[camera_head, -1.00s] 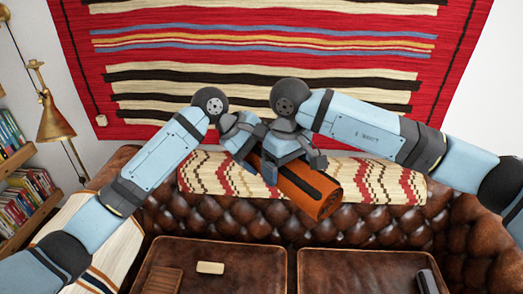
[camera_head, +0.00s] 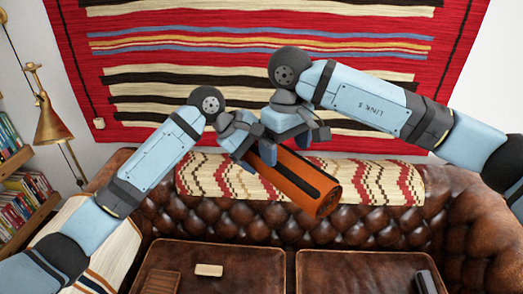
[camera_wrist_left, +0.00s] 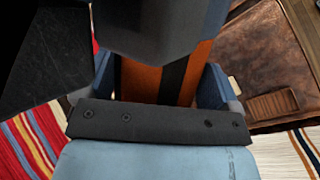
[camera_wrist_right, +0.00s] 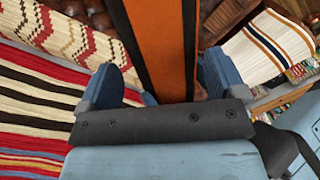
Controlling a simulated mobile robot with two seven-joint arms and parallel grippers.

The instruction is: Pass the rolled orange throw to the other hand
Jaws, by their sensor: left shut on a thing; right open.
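The rolled orange throw (camera_head: 318,192) has a dark stripe along it and is held in the air in front of the sofa back, sloping down to the right. My left gripper (camera_head: 246,152) is shut on its upper left end. The throw also shows between the left fingers in the left wrist view (camera_wrist_left: 150,80). My right gripper (camera_head: 296,138) is open just above the throw, apart from it in the head view. In the right wrist view the throw (camera_wrist_right: 160,45) runs beyond the right gripper's spread fingers (camera_wrist_right: 160,85).
A brown leather sofa (camera_head: 360,232) lies below, with a patterned blanket (camera_head: 390,180) over its back. A small cream block (camera_head: 209,270), a brown slatted thing (camera_head: 162,282) and a dark object (camera_head: 427,282) are on the seat. A brass lamp (camera_head: 52,125) and bookshelf stand left.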

